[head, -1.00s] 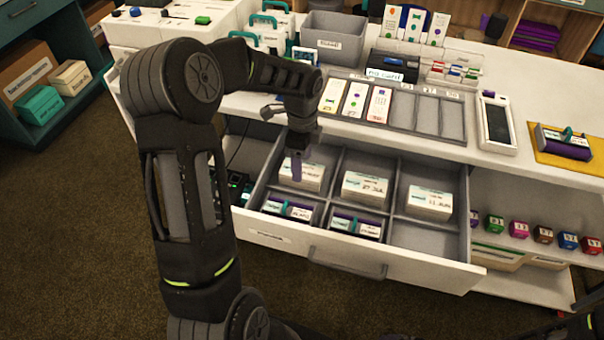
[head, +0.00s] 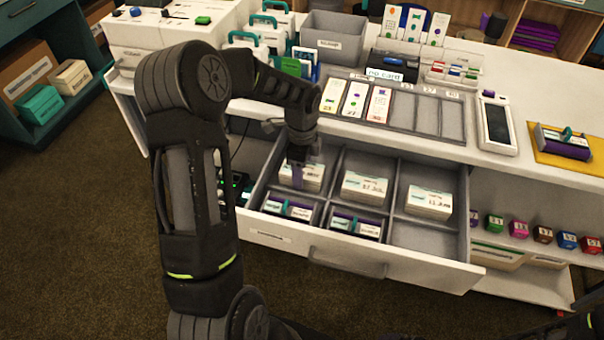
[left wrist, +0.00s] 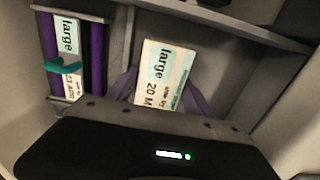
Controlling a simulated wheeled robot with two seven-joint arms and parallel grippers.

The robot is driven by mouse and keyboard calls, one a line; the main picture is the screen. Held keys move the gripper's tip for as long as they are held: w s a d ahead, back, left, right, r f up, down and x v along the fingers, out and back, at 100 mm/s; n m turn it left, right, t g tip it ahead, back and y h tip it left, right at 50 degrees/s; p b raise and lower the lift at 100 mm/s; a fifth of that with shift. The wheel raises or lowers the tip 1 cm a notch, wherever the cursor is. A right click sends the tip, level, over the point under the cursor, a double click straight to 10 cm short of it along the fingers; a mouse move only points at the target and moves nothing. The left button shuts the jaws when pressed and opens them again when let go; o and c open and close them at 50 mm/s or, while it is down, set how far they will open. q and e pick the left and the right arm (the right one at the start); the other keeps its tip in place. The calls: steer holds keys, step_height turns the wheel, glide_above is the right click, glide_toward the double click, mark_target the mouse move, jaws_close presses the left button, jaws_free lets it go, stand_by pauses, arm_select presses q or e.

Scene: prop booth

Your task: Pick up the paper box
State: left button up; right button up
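Three white paper boxes stand in the back row of the open drawer (head: 345,255): a left one (head: 312,178), a middle one (head: 364,188) and a right one (head: 429,203). My left gripper (head: 298,178) reaches down into the back left compartment at the left box. In the left wrist view this box (left wrist: 162,75) reads "large" and "20 M". The purple fingers of the left gripper (left wrist: 160,98) stand apart, one on each side of the box. I cannot tell whether they touch it. The gripper body hides the box's near end there. My right gripper is not in view.
Purple-sided card holders (head: 287,209) lie in the front left and front middle compartments; the front right one is empty. Grey dividers (head: 331,185) stand close around the left gripper. The white counter (head: 275,110) above holds a card tray (head: 425,112) and a handheld device (head: 495,125).

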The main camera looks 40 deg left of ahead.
arm_select(q)
steer(key=c, duration=0.4)
steer(key=shift+r, duration=0.15)
step_height(320, 180, up, 10)
steer(key=shift+f, duration=0.1)
stand_by(0.3)
stand_by(0.4)
